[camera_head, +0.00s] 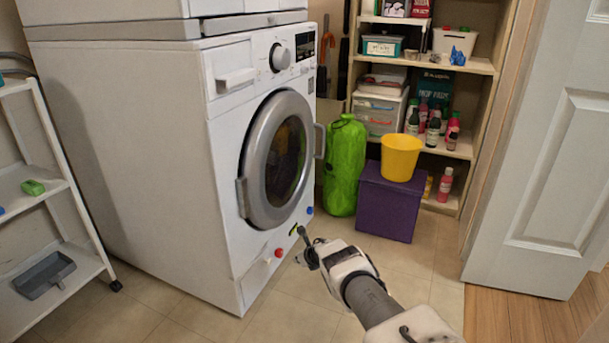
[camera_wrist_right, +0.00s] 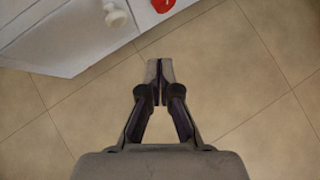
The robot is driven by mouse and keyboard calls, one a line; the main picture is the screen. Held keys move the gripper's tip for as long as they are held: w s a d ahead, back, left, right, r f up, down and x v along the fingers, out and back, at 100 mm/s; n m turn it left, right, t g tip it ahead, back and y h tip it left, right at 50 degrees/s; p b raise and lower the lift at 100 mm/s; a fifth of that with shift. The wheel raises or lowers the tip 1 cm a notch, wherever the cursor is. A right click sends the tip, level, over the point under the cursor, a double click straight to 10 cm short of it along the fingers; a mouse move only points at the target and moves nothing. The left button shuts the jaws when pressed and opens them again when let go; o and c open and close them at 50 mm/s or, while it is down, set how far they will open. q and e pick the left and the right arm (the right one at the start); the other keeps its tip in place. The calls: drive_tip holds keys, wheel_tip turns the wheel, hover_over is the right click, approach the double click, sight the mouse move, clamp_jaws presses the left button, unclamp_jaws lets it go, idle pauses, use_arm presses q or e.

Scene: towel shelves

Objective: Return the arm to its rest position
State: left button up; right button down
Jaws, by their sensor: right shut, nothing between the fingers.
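My right arm comes in from the bottom right of the head view. Its gripper (camera_head: 304,245) is in front of the lower part of the washing machine (camera_head: 150,150), above the tiled floor. In the right wrist view the gripper (camera_wrist_right: 160,72) has its two fingertips together, with nothing between them, and floor tiles behind. The white washing machine also shows at the top left there (camera_wrist_right: 70,35). My left gripper is not in view.
A white shelf cart (camera_head: 75,265) stands at the left. A purple box (camera_head: 385,208) with a yellow bucket (camera_head: 401,158) and a green bag (camera_head: 345,165) stand behind the gripper. A white door (camera_head: 545,160) is at the right. Floor near the arm is clear.

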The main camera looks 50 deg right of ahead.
use_arm(q)
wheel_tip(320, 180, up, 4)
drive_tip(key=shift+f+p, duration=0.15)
drive_tip(key=shift+p, duration=0.85)
use_arm(e)
drive_tip(key=shift+s+d+r, duration=0.15)
drive_tip(key=shift+s+r, duration=0.35)
drive_tip(key=shift+s, duration=0.05)
drive_tip(key=shift+s+d+r, duration=0.15)
drive_tip(key=shift+s+r, duration=0.35)
